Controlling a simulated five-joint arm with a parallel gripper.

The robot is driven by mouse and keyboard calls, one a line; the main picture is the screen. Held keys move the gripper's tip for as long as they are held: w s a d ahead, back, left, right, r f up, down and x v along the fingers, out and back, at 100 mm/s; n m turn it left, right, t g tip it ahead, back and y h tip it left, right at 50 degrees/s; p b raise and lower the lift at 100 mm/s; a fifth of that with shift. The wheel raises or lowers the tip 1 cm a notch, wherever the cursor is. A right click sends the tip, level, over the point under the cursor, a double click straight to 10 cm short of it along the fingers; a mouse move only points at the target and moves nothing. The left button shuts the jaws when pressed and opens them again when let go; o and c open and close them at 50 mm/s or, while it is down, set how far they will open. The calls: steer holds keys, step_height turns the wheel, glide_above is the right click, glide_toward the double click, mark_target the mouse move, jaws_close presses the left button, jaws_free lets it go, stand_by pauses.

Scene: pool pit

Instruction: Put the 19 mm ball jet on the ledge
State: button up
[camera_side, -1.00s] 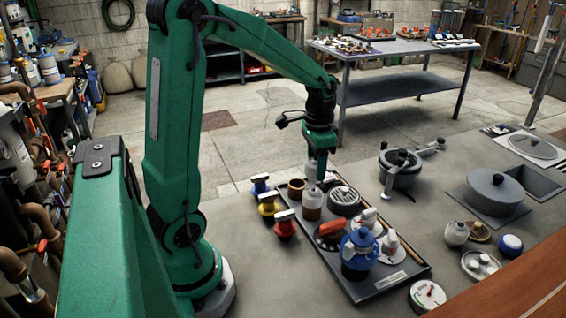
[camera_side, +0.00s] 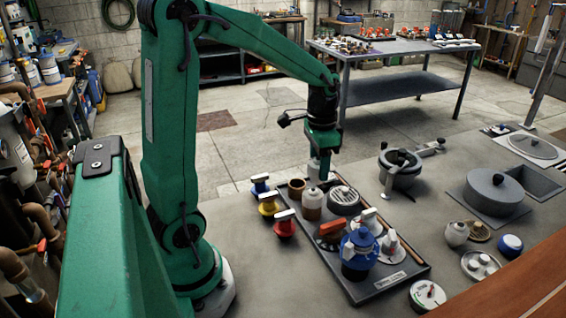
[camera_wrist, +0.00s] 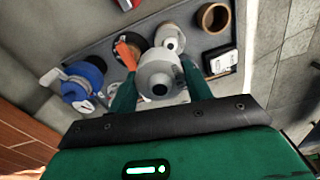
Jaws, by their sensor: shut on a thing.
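My gripper (camera_side: 321,157) is over the far end of the dark tray (camera_side: 388,292) in the side view. It is shut on a pale grey round fitting with a dark central hole, which I take to be the ball jet (camera_wrist: 160,72). In the wrist view the fitting sits between the two green fingers. In the side view only a small grey part of the ball jet (camera_side: 319,170) shows below the fingers. I cannot tell its height above the tray, or which surface is the ledge.
The tray holds a blue-topped canister (camera_side: 358,248), an orange-handled item (camera_side: 331,231), a white-and-brown bottle (camera_side: 312,205) and a brown ring (camera_side: 296,187). Grey counter lies right of it, with a lidded round pot (camera_side: 493,193) and a clamp-like fixture (camera_side: 402,170).

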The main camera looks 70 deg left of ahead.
steer(key=s+a+f, duration=0.1)
steer(key=s+a, duration=0.1)
steer(key=s, duration=0.5)
steer(key=s+a+f, duration=0.1)
steer(key=s+a, duration=0.1)
steer(key=s, duration=0.4)
steer(key=shift+s+a+f, duration=0.15)
steer(key=shift+s+a, duration=0.15)
steer(key=shift+s, duration=0.1)
steer(key=s+a+f, duration=0.1)
steer(key=a+f, duration=0.1)
steer(key=a, duration=0.1)
steer(key=s+a+f, duration=0.2)
steer(key=a, duration=0.2)
steer(key=s+a+f, duration=0.2)
steer(key=a+f, duration=0.1)
steer(key=shift+s+a, duration=0.15)
steer(key=shift+a, duration=0.05)
steer(key=shift+f, duration=0.15)
steer(key=shift+f, duration=1.85)
steer(key=shift+f, duration=0.1)
